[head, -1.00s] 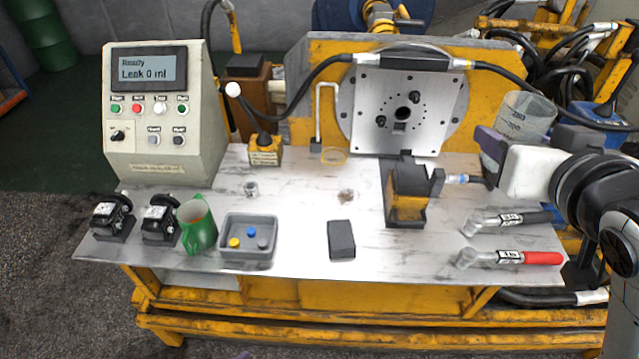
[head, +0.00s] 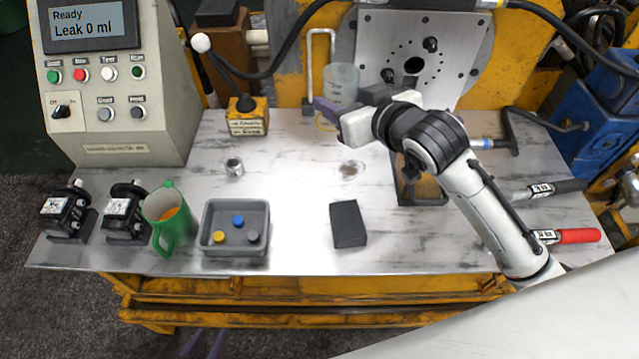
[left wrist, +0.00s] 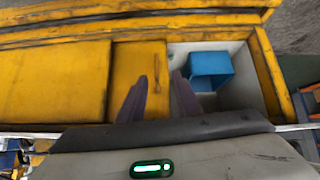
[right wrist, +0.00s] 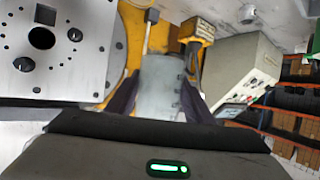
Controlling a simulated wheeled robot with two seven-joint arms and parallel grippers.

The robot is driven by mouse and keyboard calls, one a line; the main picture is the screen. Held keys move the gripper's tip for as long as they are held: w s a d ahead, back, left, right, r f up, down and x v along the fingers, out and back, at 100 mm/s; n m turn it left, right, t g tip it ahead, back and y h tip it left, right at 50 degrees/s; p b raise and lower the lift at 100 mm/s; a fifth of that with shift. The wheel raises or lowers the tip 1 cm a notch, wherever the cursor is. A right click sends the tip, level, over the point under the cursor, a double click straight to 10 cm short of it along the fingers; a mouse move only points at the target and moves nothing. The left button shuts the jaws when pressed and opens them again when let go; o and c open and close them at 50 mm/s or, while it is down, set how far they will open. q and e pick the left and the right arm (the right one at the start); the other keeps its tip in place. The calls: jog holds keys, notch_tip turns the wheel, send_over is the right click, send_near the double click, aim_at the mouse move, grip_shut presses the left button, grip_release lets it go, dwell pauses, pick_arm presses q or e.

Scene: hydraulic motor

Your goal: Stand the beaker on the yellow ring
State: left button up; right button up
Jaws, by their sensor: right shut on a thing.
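The clear beaker (head: 341,80) is upright at the back of the table, held by my right gripper (head: 330,108). In the right wrist view the beaker (right wrist: 163,88) sits between the two purple fingers (right wrist: 158,100), which are shut on it. The yellow ring (head: 319,122) lies on the table just below the beaker in the head view, mostly hidden by my gripper. I cannot tell whether the beaker touches the ring. My left gripper (head: 206,342) is empty, low in front of the table; its fingers are apart in the left wrist view (left wrist: 160,92).
A hooked white pipe (head: 308,70) stands close to the beaker's left, with a lever on a yellow base (head: 247,118) further left. The metal plate (head: 430,50) is behind to the right. A grey tray (head: 235,248), green jug (head: 170,222) and dark block (head: 348,224) lie in front.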

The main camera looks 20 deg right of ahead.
jog(key=b, duration=0.3)
send_over(336, 176)
jog(key=shift+y, duration=0.4)
notch_tip(336, 176, down, 15)
jog(key=shift+f, duration=0.15)
jog(key=shift+f+b, duration=0.3)
jog(key=shift+f, duration=1.65)
jog(key=o, duration=0.7)
jog(key=shift+f, duration=0.15)
jog(key=o, duration=0.4)
